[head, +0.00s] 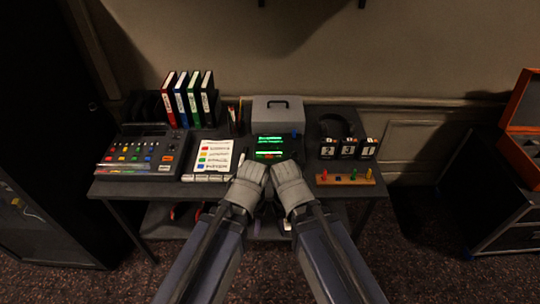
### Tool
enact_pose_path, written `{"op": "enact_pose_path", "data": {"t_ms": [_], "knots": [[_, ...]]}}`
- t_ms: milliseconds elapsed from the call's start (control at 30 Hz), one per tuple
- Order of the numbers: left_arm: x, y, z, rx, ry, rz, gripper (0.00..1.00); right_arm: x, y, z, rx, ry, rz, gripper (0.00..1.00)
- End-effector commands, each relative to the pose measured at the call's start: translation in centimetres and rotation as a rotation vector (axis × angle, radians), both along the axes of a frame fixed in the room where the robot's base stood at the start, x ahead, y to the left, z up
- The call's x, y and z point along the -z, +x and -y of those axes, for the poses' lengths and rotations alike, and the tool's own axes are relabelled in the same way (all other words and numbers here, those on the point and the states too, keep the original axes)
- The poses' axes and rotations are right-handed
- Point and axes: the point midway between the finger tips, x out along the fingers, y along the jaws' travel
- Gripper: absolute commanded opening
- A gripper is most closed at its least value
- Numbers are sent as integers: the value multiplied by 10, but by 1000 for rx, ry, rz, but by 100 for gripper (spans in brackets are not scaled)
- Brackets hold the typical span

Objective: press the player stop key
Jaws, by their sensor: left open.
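A dark device with a lit green screen (269,145) sits at the middle of the desk, in front of a grey box. I cannot tell whether it is the player. A mixing console (140,150) with coloured buttons is at the left. A row of pale keys (207,178) lies in front of a white colour-coded sheet (213,155). No stop key label is readable. My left gripper (252,170) is open over the desk's front middle, right of the pale keys. My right gripper (286,172) is close beside it; its finger state is unclear. Both hide the area below the screen.
Binders (190,98) stand at the back left, and a grey case (278,112) at the back middle. Number blocks (348,149) and a wooden strip with coloured pegs (345,178) are at the right. An open orange case (522,125) sits on a dark cabinet far right.

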Motion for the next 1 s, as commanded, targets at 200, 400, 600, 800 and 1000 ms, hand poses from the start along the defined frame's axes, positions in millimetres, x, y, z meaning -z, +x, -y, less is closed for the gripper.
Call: {"op": "enact_pose_path", "data": {"t_ms": [200, 400, 600, 800, 1000], "knots": [[0, 0, 0, 0, 0, 0, 49, 0, 0, 0, 0, 0, 0, 50], [0, 0, 0, 0, 0, 0, 26, 0, 0, 0, 0, 0, 0, 50], [0, 0, 0, 0, 0, 0, 4, 0, 0, 0, 0, 0, 0, 50], [0, 0, 0, 0, 0, 0, 0, 0, 0, 0, 0, 0, 0, 50], [0, 0, 0, 0, 0, 0, 0, 0, 0, 0, 0, 0, 0, 50]]}}
